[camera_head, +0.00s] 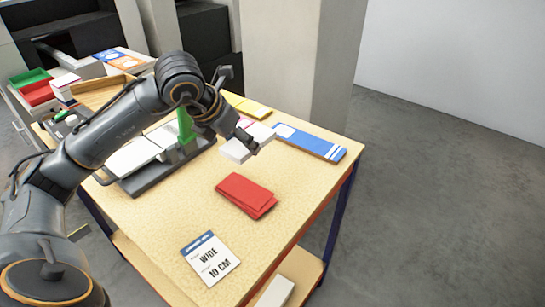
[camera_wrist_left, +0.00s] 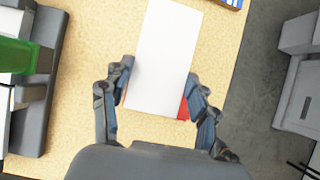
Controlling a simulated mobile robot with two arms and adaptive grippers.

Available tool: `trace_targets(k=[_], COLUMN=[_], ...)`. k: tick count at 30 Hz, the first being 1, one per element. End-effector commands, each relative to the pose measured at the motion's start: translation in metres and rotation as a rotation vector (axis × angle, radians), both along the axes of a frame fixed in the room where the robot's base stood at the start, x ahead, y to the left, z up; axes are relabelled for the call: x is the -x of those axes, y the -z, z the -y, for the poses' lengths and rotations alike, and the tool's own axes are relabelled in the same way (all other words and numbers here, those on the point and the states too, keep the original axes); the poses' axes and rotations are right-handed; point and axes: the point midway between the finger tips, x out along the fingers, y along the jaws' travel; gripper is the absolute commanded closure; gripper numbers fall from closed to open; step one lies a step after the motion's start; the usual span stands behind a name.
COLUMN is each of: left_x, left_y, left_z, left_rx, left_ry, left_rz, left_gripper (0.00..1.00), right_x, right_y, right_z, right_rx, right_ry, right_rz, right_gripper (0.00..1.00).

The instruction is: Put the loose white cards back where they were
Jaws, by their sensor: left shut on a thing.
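My left gripper (camera_head: 246,138) is shut on a stack of white cards (camera_head: 236,153) over the back right part of the table. In the left wrist view the white cards (camera_wrist_left: 163,50) lie between the two fingers of the gripper (camera_wrist_left: 160,78). A small part of the red cards (camera_wrist_left: 184,108) shows beside them. Whether the white stack touches the table, I cannot tell. More white cards (camera_head: 133,157) lie in a dark grey holder (camera_head: 150,183) with a green part (camera_head: 185,127), partly hidden by my arm. My right gripper is not in view.
Red cards (camera_head: 246,194) lie on the wooden table (camera_head: 165,227), in front of the held stack. A sign reading "WIDE 10 CM" (camera_head: 210,260) lies near the front. A blue and white pack (camera_head: 310,142) and yellow cards (camera_head: 247,106) lie towards the back, near a pillar (camera_head: 292,60).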

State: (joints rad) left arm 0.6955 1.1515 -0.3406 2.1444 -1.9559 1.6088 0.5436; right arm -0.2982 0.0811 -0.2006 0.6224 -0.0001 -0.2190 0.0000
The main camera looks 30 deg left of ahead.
Motion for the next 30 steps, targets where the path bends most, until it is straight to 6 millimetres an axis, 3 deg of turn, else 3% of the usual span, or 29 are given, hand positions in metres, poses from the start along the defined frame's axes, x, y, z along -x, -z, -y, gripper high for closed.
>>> trace_targets(k=[4,6,12,17,24,30], left_x=[-0.032,-0.041,-0.06,-0.067,-0.07,-0.07], left_y=[0.015,0.032,0.058,0.068,0.1,0.104], left_z=[0.021,0.025,0.035,0.039,0.041,0.041], left_rx=[0.004,0.002,0.0,0.0,-0.001,-0.001], left_ry=[0.004,0.003,0.001,0.001,0.001,0.002], left_rz=[-0.004,-0.005,-0.001,-0.002,-0.003,0.001], left_gripper=[0.8,0.8,0.8,0.8,0.8,0.8], right_x=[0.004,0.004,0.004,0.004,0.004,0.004], right_y=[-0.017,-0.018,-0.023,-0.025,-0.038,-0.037], right_z=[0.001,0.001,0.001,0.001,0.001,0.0], right_rx=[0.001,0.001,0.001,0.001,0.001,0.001], right_ry=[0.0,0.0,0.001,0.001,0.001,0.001], right_rz=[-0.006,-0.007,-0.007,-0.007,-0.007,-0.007], right_gripper=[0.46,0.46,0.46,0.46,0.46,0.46])
